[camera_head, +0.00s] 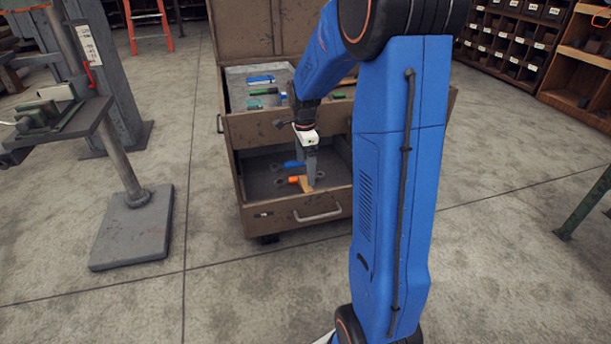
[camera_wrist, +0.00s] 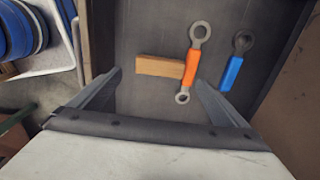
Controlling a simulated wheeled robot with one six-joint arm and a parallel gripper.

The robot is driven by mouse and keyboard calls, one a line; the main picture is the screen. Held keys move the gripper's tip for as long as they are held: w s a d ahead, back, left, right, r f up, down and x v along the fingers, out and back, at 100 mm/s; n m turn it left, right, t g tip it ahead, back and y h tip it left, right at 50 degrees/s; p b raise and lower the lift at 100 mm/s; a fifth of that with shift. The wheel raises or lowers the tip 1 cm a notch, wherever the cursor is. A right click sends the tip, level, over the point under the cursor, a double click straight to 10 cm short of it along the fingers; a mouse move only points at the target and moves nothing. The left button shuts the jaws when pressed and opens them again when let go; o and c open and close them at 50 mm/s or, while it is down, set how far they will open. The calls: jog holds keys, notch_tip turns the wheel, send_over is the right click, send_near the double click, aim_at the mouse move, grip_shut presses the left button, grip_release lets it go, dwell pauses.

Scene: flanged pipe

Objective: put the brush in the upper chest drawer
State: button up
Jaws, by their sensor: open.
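A tan wooden piece, which may be the brush (camera_wrist: 160,66), lies on the floor of the open lower drawer (camera_head: 287,216); it also shows in the head view (camera_head: 306,186). I see no bristles on it. Its right end meets the orange wrench (camera_wrist: 193,65). My gripper (camera_head: 311,178) points down into this drawer. In the wrist view my gripper (camera_wrist: 158,78) is open, with the wooden piece and part of the orange wrench between its fingers. I cannot tell its height above them. The upper chest drawer (camera_head: 252,124) is open above, partly hidden by my arm.
A blue wrench (camera_wrist: 232,62) lies right of the orange one. The upper drawer holds several blue and green items (camera_head: 262,79), with bare floor between. The lower drawer's front has a metal handle (camera_head: 318,216). A grey stand (camera_head: 133,226) is at left. The floor in front is clear.

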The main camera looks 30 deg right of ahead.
jog(key=s+a+r+n+t, duration=0.1)
jog(key=s+a+r+n, duration=0.15)
jog(key=r, duration=0.35)
jog(key=s+a+r+n, duration=0.2)
jog(key=s+a+r, duration=0.15)
jog(key=r, duration=0.25)
jog(key=s+a+n+t, duration=0.2)
jog(key=s+a+n, duration=0.3)
jog(key=s+n, duration=0.3)
jog(key=s+a+n+t, duration=0.1)
jog(key=s+a+n, duration=0.3)
jog(key=s, duration=1.2)
jog(key=n, duration=0.4)
jog(key=shift+a+r+n+t, duration=0.3)
jog(key=shift+a+n+t, duration=0.05)
jog(key=shift+t, duration=0.05)
jog(key=shift+s, duration=0.1)
